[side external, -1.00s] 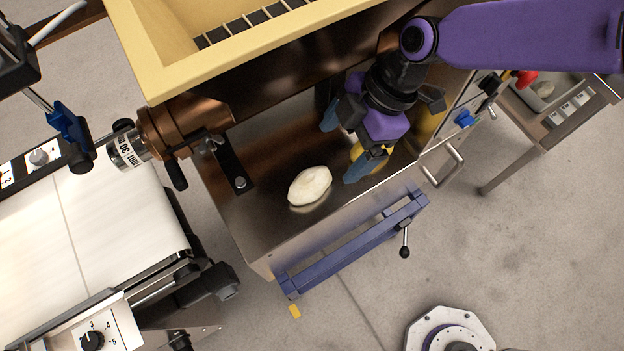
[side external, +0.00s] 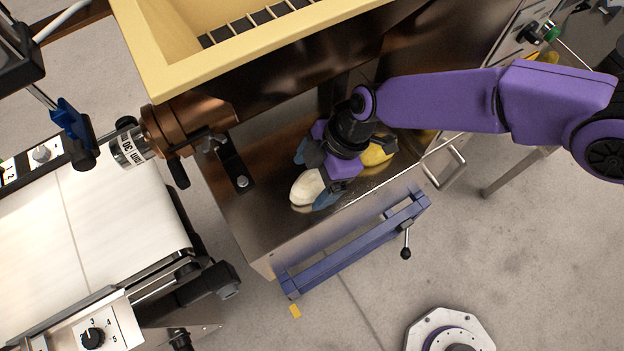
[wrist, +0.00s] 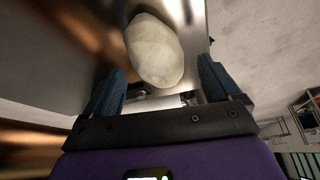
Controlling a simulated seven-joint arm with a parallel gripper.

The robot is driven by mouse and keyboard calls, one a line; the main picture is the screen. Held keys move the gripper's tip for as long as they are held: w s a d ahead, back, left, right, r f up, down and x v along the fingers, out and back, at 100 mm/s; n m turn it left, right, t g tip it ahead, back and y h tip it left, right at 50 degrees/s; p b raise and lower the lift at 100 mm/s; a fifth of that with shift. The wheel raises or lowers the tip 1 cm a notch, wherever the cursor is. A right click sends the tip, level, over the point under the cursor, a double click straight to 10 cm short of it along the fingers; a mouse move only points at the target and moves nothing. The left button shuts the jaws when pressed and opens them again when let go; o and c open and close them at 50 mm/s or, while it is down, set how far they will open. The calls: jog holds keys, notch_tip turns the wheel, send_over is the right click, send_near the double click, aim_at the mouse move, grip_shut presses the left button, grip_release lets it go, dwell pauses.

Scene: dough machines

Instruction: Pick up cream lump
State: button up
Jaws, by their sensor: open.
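The cream lump (side external: 306,188) is a pale, oval piece of dough lying on the shiny metal tray (side external: 262,225) of the machine. It also shows in the wrist view (wrist: 154,50), ahead of my fingers and roughly between their lines. My gripper (side external: 313,176) is open, with its blue fingers right beside the lump in the side view. In the wrist view my gripper (wrist: 160,88) has one finger on each side with nothing held between them. Part of the lump's right side is hidden by my gripper in the side view.
A yellow lump (side external: 378,152) lies on the tray just right of my gripper. A cream-coloured hopper (side external: 150,60) overhangs the back. A blue bar (side external: 350,245) runs along the tray's front edge. A white conveyor belt (side external: 100,235) stands at the left.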

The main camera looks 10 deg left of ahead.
jog(key=shift+s+a+f, duration=0.15)
jog(key=shift+f, duration=0.3)
jog(key=c, duration=1.3)
jog(key=shift+r, duration=0.2)
